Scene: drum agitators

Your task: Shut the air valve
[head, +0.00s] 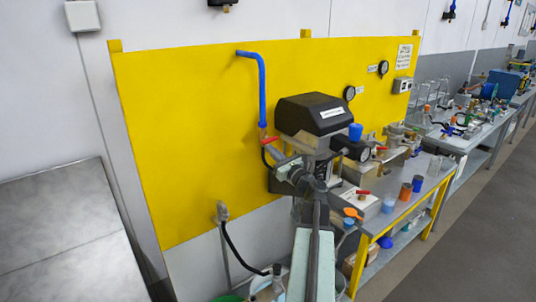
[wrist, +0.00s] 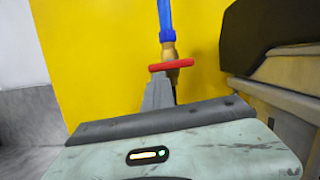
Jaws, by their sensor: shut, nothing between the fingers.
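The air valve hangs at the lower end of a blue pipe (head: 262,90) on the yellow panel. Its red handle (wrist: 171,65) shows in the wrist view, lying crosswise to the pipe, slightly higher at the right. The brass valve body (wrist: 168,50) is just above and behind the handle. The red handle also shows small in the head view (head: 270,139). My gripper (wrist: 159,90) is shut and empty, its fingertips just below the left half of the handle. I cannot tell whether they touch it. The fingers hide part of what is below the valve.
A black-topped machine (head: 315,114) stands close to the right of the valve, and its dark side also shows in the wrist view (wrist: 275,35). A workbench with cups (head: 405,191) runs off to the right. The yellow panel (head: 185,120) left of the pipe is clear.

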